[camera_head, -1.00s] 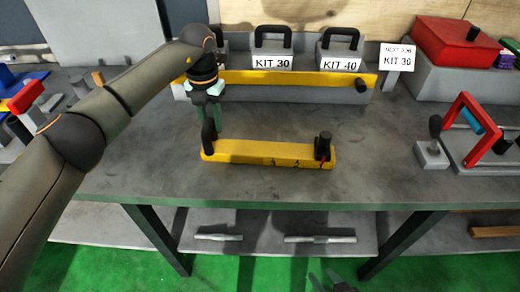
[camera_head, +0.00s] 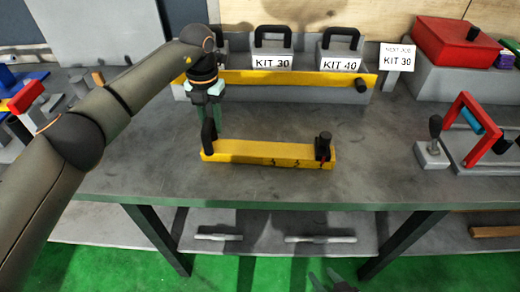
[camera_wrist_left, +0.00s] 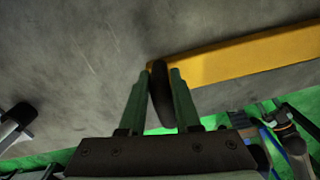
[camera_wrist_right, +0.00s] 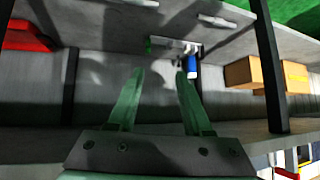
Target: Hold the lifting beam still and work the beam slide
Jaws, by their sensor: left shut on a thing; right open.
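The yellow lifting beam (camera_head: 258,153) lies on the grey bench top, with a black upright handle (camera_head: 208,136) at its left end. A black slide knob (camera_head: 323,146) with a little red below it stands at its right end. My left gripper (camera_head: 206,122) reaches down onto the handle. In the left wrist view its fingers (camera_wrist_left: 160,82) are shut on the black handle (camera_wrist_left: 161,98), and the beam (camera_wrist_left: 245,58) runs off to the right. My right gripper (camera_head: 335,281) is low in front of the bench, away from the beam. In the right wrist view its fingers (camera_wrist_right: 160,76) are apart and empty.
Behind the beam stands a yellow-fronted rack (camera_head: 285,78) with kit weights marked KIT 30 (camera_head: 271,62) and KIT 40 (camera_head: 340,64). A sign (camera_head: 397,56) reads KIT 30. A red-framed fixture (camera_head: 478,135) stands at the right.

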